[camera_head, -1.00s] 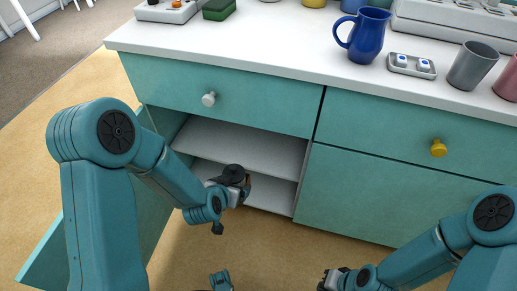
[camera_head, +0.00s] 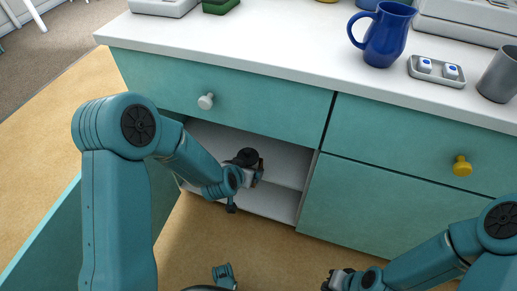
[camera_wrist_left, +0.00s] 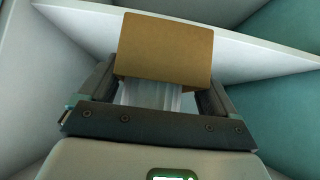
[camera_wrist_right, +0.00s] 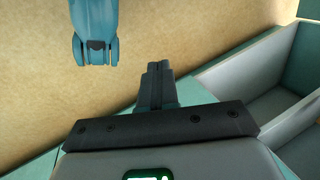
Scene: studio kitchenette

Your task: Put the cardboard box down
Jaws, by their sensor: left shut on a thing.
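The brown cardboard box (camera_wrist_left: 165,48) is held between the two fingers of my left gripper (camera_wrist_left: 162,82) in the left wrist view. In the head view my left gripper (camera_head: 256,172) is in the opening of the teal cabinet, and it mostly hides the box. A white shelf (camera_head: 285,160) crosses the cabinet inside, and it also shows behind the box in the left wrist view (camera_wrist_left: 245,55). I cannot tell whether the box touches it. My right gripper (camera_wrist_right: 158,72) is shut and empty, low in front of the cabinet.
The open cabinet door (camera_head: 50,245) stands at the left beside my left arm. A white countertop (camera_head: 260,50) lies above, with a blue jug (camera_head: 383,38), a grey cup (camera_head: 499,76) and a small tray (camera_head: 437,72). Drawer knobs, white (camera_head: 206,101) and yellow (camera_head: 462,166), stick out.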

